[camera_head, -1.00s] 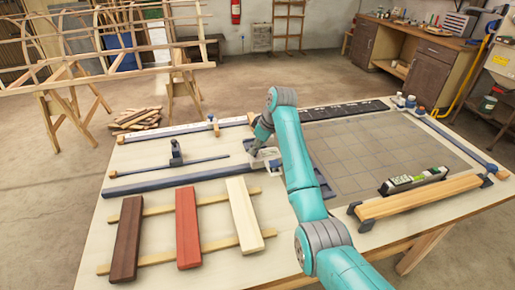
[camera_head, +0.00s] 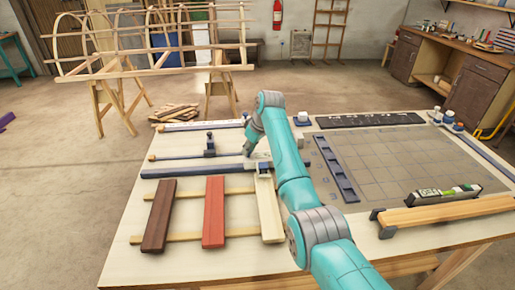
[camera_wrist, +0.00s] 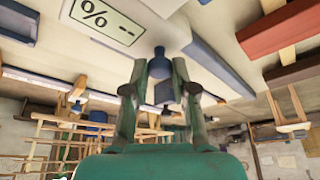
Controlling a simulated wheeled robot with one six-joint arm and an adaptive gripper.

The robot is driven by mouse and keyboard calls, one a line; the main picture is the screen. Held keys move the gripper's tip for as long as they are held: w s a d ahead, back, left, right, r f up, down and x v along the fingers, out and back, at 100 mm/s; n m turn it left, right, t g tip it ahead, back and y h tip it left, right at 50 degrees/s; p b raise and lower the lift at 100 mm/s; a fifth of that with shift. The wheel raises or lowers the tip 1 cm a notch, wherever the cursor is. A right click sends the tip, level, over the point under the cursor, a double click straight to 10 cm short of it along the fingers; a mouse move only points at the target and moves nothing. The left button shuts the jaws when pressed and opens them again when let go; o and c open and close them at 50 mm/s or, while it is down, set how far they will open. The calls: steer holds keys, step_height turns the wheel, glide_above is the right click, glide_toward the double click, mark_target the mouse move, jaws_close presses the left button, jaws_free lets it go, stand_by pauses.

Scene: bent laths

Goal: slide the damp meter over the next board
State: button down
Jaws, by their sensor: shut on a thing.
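The damp meter (camera_wrist: 103,18) fills the upper left of the wrist view, its display showing a percent sign and dashes. In the head view it is a small pale shape (camera_head: 259,157), partly hidden by my arm, at the far end of the cream board (camera_head: 269,210). I cannot tell whether it touches the board. My gripper (camera_wrist: 161,78) is shut on a blue grip at the meter. In the head view my gripper (camera_head: 250,148) points down there. A red board (camera_head: 213,212) and a dark brown board (camera_head: 159,215) lie to the left, across two thin laths.
A dark blue rail (camera_head: 190,171) runs beyond the boards. A slotted blue tray (camera_head: 333,168) and a gridded mat (camera_head: 400,160) lie right of my arm. A clamped wooden bar (camera_head: 445,212) with a green-and-black level (camera_head: 443,194) is at the right front.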

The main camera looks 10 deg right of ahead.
steer(key=c, duration=1)
jaws_free()
steer(key=shift+o, duration=0.2)
steer(key=v, duration=1.2)
